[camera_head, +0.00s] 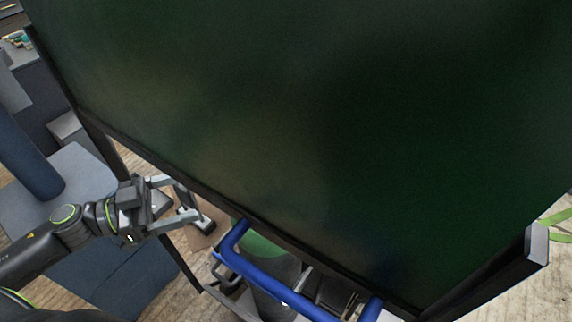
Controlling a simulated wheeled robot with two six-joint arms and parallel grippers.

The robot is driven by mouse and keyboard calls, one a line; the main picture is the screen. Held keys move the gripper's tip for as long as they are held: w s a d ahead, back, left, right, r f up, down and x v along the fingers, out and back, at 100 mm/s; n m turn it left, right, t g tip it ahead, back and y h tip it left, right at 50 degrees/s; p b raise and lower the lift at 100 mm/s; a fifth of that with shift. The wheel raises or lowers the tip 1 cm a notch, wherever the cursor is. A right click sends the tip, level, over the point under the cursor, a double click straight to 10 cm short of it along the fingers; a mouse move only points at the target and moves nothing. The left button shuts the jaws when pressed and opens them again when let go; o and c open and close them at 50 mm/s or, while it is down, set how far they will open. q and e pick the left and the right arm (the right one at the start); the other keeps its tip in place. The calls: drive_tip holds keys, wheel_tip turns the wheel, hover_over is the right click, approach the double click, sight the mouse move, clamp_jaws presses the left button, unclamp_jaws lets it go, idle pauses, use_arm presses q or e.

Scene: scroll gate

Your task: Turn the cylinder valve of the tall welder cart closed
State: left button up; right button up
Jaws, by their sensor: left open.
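My left gripper (187,203) is open, and I see nothing held between its fingers. It is at the lower left, just left of the blue handle and near the lower edge of the dark screen. A cart with a blue tubular handle (268,283) shows at the bottom centre, partly cut off by the frame. A cylinder with a green top (262,246) stands inside the handle. I cannot make out the cylinder valve; the screen covers part of this area. I cannot tell from this view how tall the cart is. My right gripper is not in view.
A large dark green screen (330,110) in a black frame fills most of the view and overhangs the cart. Blue-grey furniture (75,175) stands at the left. Bare wooden floor (535,285) shows at the lower right.

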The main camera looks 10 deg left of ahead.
use_arm(q)
drive_tip(key=shift+p+x, duration=1.4)
drive_tip(key=shift+x, duration=6.9)
drive_tip(key=c, duration=1)
